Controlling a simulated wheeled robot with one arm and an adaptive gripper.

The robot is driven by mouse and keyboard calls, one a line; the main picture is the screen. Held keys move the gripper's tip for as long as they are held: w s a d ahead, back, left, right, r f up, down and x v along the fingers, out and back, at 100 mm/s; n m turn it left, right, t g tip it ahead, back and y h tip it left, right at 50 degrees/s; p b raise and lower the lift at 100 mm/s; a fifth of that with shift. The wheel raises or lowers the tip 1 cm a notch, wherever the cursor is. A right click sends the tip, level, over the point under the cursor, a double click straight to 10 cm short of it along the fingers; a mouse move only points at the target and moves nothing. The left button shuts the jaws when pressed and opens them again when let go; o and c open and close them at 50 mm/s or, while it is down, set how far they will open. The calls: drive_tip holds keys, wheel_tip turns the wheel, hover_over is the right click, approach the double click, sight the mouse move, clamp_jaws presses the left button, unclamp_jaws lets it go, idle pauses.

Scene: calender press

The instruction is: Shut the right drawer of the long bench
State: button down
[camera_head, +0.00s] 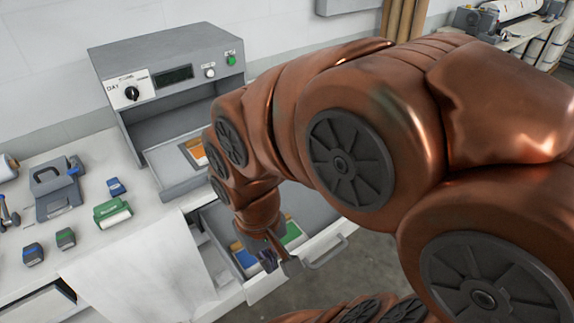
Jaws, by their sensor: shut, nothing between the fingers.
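The right drawer (213,253) of the long bench (92,248) stands pulled out below the grey press machine. It holds several flat coloured packs, blue, orange and green. Its bar handle (326,254) is on the front panel, to the right of my gripper. My gripper (281,266) points down over the drawer's front part, near the front panel. It is shut and empty. I cannot tell whether it touches the drawer. My copper arm hides part of the drawer's far right side.
The grey press machine (172,76) with a dial and green button stands on the bench. A green box (113,212), a dark clamp-like tool (56,190) and small blocks lie left of it. Grey floor (345,285) is clear before the drawer. Another bench (516,32) with rolls stands back right.

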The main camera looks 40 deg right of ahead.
drive_tip(key=w+d+f+m+t+h+b, duration=0.3)
drive_tip(key=w+d+f+m+b, duration=0.3)
drive_tip(key=w+d, duration=0.8)
drive_tip(key=m+t+y+b, duration=0.1)
drive_tip(key=m+t+b, duration=0.9)
drive_tip(key=t+b, duration=0.1)
hover_over(293, 190)
drive_tip(key=s, duration=0.1)
wheel_tip(293, 190, down, 18)
drive_tip(key=shift+a+f, duration=0.1)
drive_tip(key=shift+f, duration=0.05)
drive_tip(key=shift+s+f+m+t+y+b, duration=0.1)
drive_tip(key=shift+f+m+t+y+b, duration=0.25)
drive_tip(key=shift+m+t+y, duration=0.35)
drive_tip(key=shift+w+f+b, duration=0.35)
drive_tip(key=shift+w+b, duration=0.2)
drive_tip(key=shift+b, duration=0.1)
drive_tip(key=b+x, duration=0.6)
drive_tip(key=x, duration=0.1)
drive_tip(key=shift+w+f, duration=0.1)
drive_tip(key=shift+w+f+b, duration=0.1)
drive_tip(key=shift+w+b, duration=0.5)
drive_tip(key=shift+w, duration=0.15)
